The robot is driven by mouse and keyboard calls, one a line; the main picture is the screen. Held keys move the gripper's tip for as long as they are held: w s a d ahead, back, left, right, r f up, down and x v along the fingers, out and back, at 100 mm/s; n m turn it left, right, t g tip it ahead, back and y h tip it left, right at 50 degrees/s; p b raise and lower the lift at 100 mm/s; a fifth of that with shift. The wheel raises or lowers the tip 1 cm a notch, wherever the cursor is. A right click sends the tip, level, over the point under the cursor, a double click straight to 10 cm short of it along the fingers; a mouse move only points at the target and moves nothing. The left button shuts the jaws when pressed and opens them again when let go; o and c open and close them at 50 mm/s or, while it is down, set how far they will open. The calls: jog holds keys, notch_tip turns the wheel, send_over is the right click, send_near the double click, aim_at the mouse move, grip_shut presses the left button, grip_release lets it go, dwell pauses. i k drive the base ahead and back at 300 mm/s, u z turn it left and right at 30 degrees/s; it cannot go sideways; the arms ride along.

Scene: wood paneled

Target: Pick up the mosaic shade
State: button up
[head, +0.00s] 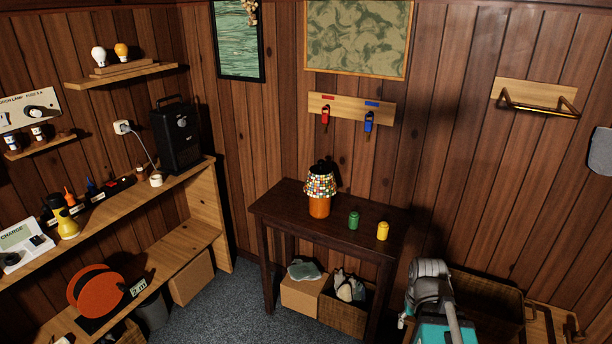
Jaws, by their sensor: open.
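The mosaic shade (320,184) is a small flared shade of many-coloured tiles. It sits on an orange, jar-like lamp base (320,208) near the back of a dark wooden table (283,207). A dark piece shows at the top of the shade. Parts of my arm show at the lower right, in front of and to the right of the table, well apart from the shade. My gripper cannot be made out in this view.
A green jar (353,220) and a yellow jar (382,231) stand to the right of the lamp. A key rack (349,108) hangs on the wall above. A wooden bench (205,190) stands left. The table's left front is clear.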

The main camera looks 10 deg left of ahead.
aim_at(320, 182)
jog(key=u, duration=0.3)
jog(key=i, duration=1.2)
jog(key=u, duration=0.3)
